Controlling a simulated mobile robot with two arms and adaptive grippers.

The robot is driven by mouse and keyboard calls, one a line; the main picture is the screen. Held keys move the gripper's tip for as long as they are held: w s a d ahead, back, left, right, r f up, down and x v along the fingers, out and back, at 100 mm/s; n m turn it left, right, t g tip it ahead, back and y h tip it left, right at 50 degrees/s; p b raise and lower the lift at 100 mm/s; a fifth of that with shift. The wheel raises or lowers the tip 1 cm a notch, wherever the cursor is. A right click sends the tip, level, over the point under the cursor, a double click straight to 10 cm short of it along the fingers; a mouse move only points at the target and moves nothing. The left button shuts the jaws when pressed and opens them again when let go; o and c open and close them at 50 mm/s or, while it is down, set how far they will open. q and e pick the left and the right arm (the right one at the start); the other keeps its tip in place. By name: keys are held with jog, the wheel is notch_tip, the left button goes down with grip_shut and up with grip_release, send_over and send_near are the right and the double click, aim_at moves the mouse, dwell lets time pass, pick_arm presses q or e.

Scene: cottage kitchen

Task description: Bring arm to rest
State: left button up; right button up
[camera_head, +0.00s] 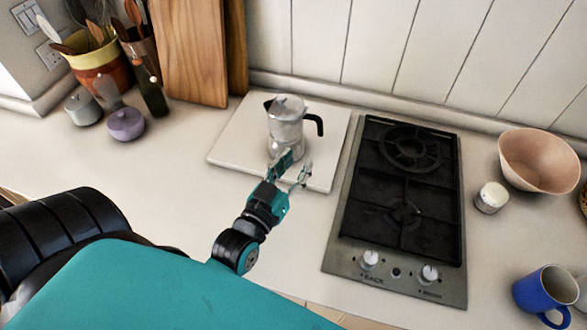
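My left gripper (296,164) is over the front part of the white board, with its arm coming in from the lower left. Its two fingers are spread apart, with nothing visible between them. Just beyond the fingertips, a silver moka pot (287,122) with a black handle stands upright on the white board (235,145). One finger overlaps the pot's lower part in the picture; I cannot tell whether they touch. My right gripper is not in view.
A black gas hob (385,190) lies right of the board. A pinkish bowl (540,160), a small white jar (491,197) and a blue mug (545,293) stand farther right. A utensil pot (98,62) and a purple pot (126,124) stand at the left.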

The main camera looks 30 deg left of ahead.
pick_arm(q)
jog(key=shift+s, duration=0.3)
